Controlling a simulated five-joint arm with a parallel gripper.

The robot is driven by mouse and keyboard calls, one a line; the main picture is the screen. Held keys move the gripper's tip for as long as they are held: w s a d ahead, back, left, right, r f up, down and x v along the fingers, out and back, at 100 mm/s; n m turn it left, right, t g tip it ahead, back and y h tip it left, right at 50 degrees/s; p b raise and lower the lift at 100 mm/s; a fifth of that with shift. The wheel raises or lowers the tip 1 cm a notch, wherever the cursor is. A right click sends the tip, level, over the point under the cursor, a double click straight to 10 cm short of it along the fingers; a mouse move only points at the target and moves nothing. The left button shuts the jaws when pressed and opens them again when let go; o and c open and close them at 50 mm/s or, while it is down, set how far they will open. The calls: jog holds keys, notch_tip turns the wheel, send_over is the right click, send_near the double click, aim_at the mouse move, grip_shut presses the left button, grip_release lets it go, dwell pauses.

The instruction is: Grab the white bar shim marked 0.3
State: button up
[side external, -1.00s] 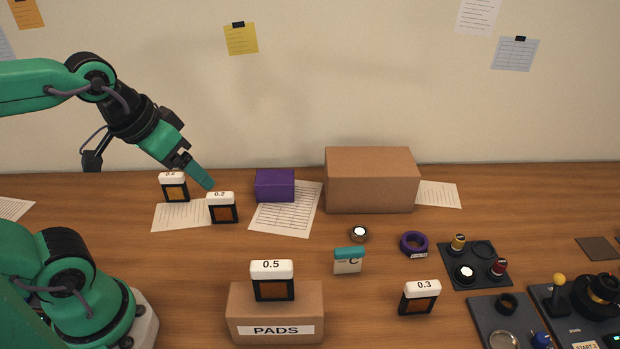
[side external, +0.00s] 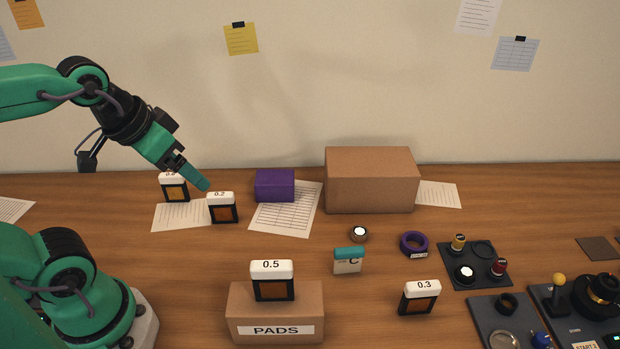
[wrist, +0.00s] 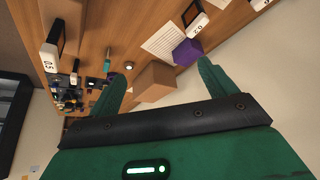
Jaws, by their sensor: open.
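The white-topped shim marked 0.3 (side external: 419,299) stands upright on the table at the right front, a black frame with a brown window under its white bar. My gripper (side external: 203,184) is far from it, in the air at the left back, above and beside the shim marked 0.2 (side external: 222,208). My gripper is open and empty; the wrist view shows its two green fingers (wrist: 162,76) spread apart. Another white-topped shim (side external: 174,188) stands behind, its mark partly hidden by my gripper. A shim marked 0.5 (side external: 272,281) stands on the PADS box.
The PADS box (side external: 275,300) stands front centre. A teal-topped card marked C (side external: 348,262), a purple ring (side external: 413,243) and a small round part (side external: 359,233) lie between. A large brown box (side external: 371,180) and a purple box (side external: 275,185) stand behind. Dark trays (side external: 490,272) lie right of the 0.3 shim.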

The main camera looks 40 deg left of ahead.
jog(key=shift+w+r, duration=0.1)
jog(key=w+d+r+m+g, duration=0.1)
jog(key=w+d+r+m, duration=0.2)
jog(key=w+d+m, duration=0.5)
jog(key=m+g, duration=0.4)
jog(key=m, duration=1.4)
send_over(424, 284)
jog(key=f, duration=1.5)
jog(key=shift+a+f, duration=0.35)
jog(key=shift+f, duration=0.05)
jog(key=shift+s+d+f+m+g, duration=0.1)
jog(key=shift+d+f+m+g, duration=0.2)
jog(key=shift+d+f+m, duration=0.15)
jog(key=shift+a+f, duration=0.1)
jog(key=shift+f, duration=3.75)
